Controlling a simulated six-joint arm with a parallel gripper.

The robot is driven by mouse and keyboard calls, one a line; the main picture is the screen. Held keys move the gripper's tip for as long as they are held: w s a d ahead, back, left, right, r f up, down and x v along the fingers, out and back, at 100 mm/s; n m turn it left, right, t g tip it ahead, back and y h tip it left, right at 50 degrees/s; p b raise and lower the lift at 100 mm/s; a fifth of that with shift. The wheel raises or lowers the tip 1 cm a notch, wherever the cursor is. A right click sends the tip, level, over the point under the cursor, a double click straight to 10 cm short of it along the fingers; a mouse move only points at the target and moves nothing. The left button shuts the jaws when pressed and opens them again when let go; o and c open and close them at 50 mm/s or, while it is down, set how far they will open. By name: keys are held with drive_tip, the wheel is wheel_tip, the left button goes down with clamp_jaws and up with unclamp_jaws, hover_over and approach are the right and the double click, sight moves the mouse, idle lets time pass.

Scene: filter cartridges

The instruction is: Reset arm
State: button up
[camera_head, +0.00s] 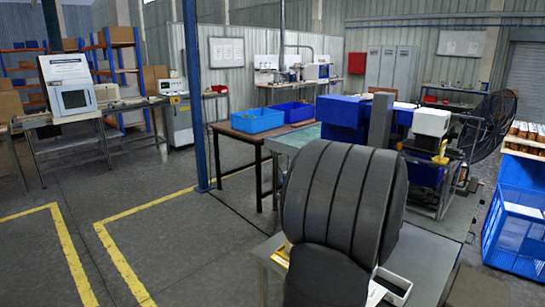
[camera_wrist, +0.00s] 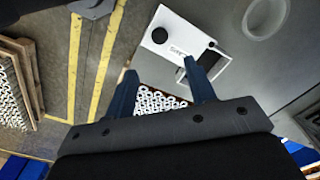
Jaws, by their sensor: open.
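My gripper (camera_wrist: 160,67) shows in the wrist view with its two dark blue fingers spread apart and nothing held between them. Past the fingers, many small white ring-ended pieces (camera_wrist: 157,101), perhaps filter cartridges, sit packed together. A white box (camera_wrist: 165,50) with dark markings and a black opening lies beyond the fingertips, on a grey surface. In the head view a large dark ribbed arm part of mine fills the lower middle, and the gripper itself is not visible there.
Blue bins (camera_head: 257,120) stand on a brown table (camera_head: 240,134). A blue-and-white machine (camera_head: 345,112) and a black fan (camera_head: 490,125) stand beyond my arm. A blue crate (camera_head: 515,235) is at right. A blue post (camera_head: 196,100) rises left of centre. Yellow-lined floor (camera_head: 150,245) is clear.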

wheel_tip(320, 180, down, 12)
drive_tip(key=shift+f, duration=0.1)
idle(0.5)
